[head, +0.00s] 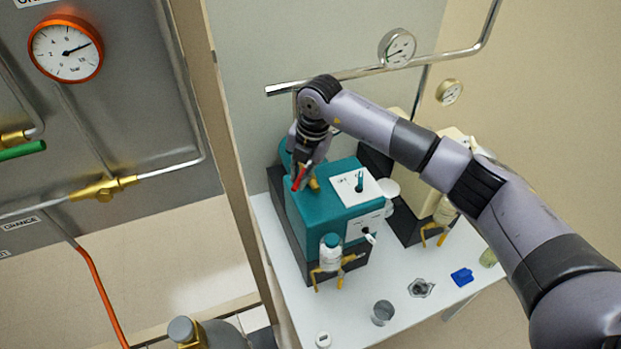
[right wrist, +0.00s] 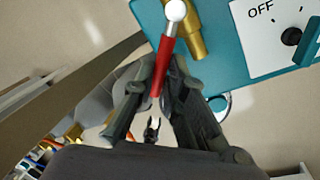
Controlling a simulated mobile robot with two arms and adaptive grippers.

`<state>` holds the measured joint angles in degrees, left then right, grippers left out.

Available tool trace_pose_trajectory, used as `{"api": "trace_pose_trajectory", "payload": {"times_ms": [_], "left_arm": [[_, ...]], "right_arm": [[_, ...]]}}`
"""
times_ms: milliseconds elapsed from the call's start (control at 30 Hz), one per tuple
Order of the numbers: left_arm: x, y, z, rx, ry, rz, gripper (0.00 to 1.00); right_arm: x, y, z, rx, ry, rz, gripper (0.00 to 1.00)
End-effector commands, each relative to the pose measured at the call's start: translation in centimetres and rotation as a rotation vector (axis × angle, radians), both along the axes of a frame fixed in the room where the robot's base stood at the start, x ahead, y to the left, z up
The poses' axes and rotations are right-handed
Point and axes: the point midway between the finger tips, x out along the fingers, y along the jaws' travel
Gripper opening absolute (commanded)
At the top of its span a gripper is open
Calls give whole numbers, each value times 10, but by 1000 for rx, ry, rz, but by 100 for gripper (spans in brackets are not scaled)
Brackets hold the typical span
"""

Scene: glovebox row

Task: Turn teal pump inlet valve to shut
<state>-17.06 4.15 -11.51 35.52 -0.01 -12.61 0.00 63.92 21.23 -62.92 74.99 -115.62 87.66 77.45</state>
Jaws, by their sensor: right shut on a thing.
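The teal pump (head: 318,213) stands on a white bench under my right arm. Its inlet valve has a brass body (right wrist: 194,35) and a red lever (right wrist: 167,60) with a pale round pivot. The lever's red end (head: 296,184) also shows in the head view, at the pump's left upper side. My right gripper (right wrist: 157,84) is shut on the red lever, with a finger on each side of it. The lever lies at a slant to the brass body, neither clearly in line nor clearly across. My left gripper is not in view.
A white panel marked OFF with a dark knob (right wrist: 291,36) sits beside the valve. A metal cup (head: 382,313) and a blue piece (head: 462,277) are on the bench (head: 350,322). A post edge runs close on the left.

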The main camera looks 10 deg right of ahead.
Motion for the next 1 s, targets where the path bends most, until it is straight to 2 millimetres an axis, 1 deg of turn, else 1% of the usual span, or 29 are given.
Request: {"api": "trace_pose_trajectory", "payload": {"times_ms": [33, 133, 400, 600, 800, 1000], "left_arm": [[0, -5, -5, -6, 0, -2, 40], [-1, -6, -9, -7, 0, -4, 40], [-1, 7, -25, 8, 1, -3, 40], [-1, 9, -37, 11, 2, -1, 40], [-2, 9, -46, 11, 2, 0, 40], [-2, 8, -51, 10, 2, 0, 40]], "right_arm": [[2, 3, -1, 2, -1, -44, 0], [5, 8, -1, 1, -2, -139, 0], [16, 19, -1, 1, -2, -395, 0], [24, 25, -1, 1, -2, -567, 0], [32, 28, -1, 2, -1, -704, 0], [36, 29, 0, 1, 1, -790, 0]]}}
